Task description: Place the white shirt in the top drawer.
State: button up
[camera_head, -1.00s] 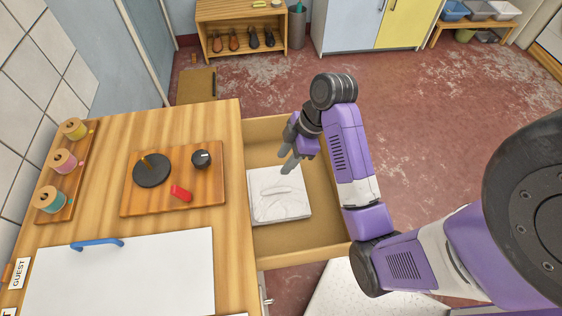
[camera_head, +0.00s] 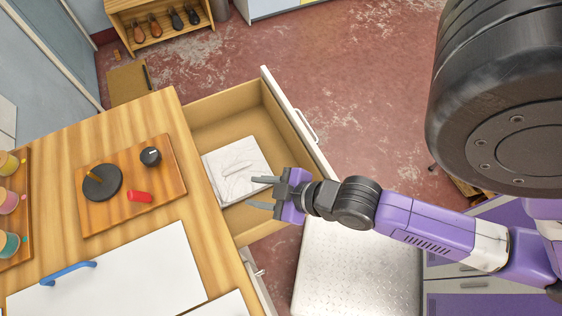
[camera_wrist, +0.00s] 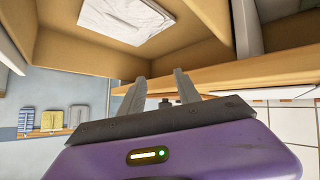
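The white shirt (camera_head: 237,168) lies folded and flat inside the open top drawer (camera_head: 235,105), toward the near part of its floor. It also shows in the wrist view (camera_wrist: 125,18) on the drawer floor. My gripper (camera_head: 262,193) is at the near end of the drawer, beside the shirt and apart from it. Its two fingers are spread with nothing between them. The wrist view also shows the gripper fingers (camera_wrist: 157,88) apart and empty.
A wooden worktop (camera_head: 130,120) with a small board (camera_head: 165,180) stands left of the drawer. A white dimpled surface (camera_head: 355,270) lies below my arm. A shoe rack (camera_head: 150,38) stands at the back. The red floor beyond the drawer is clear.

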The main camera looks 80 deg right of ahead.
jog(key=s+a+r+t+y, duration=0.1)
jog(key=s+a+r+t, duration=0.1)
jog(key=r, duration=0.4)
jog(key=s+a+r+m+t, duration=0.1)
jog(key=s+a+r+t, duration=0.1)
jog(key=r, duration=0.5)
jog(key=shift+s+a+y, duration=0.4)
jog(key=shift+s+a, duration=0.05)
jog(key=shift+s, duration=0.7)
jog(key=shift+f, duration=0.1)
notch_tip(320, 180, down, 2)
jog(key=shift+f+b, duration=0.1)
jog(key=shift+b, duration=1)
